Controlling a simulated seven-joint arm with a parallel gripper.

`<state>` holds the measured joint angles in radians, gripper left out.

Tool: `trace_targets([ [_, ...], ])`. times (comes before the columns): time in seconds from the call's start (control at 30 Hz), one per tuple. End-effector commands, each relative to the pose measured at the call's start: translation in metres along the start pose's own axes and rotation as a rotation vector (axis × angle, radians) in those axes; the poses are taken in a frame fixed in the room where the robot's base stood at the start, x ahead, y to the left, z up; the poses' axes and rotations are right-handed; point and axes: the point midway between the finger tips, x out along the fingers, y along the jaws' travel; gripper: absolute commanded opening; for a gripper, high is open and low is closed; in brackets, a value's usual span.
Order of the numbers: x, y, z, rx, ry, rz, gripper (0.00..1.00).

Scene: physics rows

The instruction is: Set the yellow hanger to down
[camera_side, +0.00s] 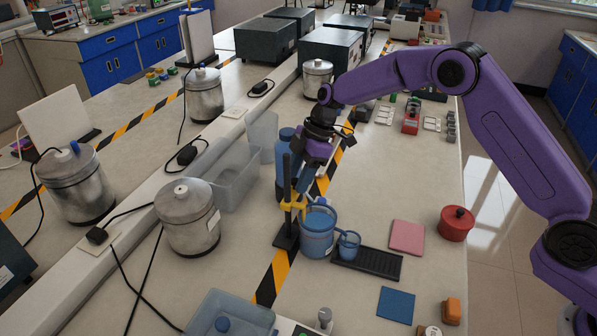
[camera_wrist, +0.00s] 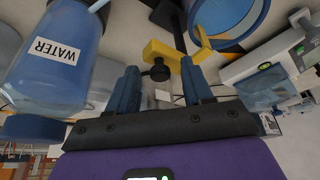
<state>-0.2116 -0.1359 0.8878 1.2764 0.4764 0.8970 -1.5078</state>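The yellow hanger (camera_side: 291,206) is a clamp on a dark upright stand (camera_side: 287,240), beside a blue bucket (camera_side: 318,241). In the wrist view the yellow hanger (camera_wrist: 165,53) reaches across the upper middle, with a black knob (camera_wrist: 158,70) on it. My gripper (camera_side: 303,187) is just above the hanger in the side view. In the wrist view my gripper (camera_wrist: 160,82) has its two blue fingers apart, with the knob showing between their tips. I cannot tell whether either finger touches the knob.
A blue bottle (camera_side: 284,165), labelled WATER in the wrist view (camera_wrist: 58,60), stands close by the stand. A small blue cup (camera_side: 348,245) sits on a black tray (camera_side: 372,264) to the right. A clear bin (camera_side: 236,182) and metal pots (camera_side: 188,218) are at left.

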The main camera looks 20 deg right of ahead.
Motion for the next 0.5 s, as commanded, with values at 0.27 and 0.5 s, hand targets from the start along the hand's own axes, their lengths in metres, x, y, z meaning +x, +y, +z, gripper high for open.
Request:
trace_targets([
  [0.27,-0.004,0.001,-0.001,-0.001,0.002,0.002,0.50],
  [0.5,-0.036,0.001,-0.001,-0.002,0.003,0.005,0.50],
])
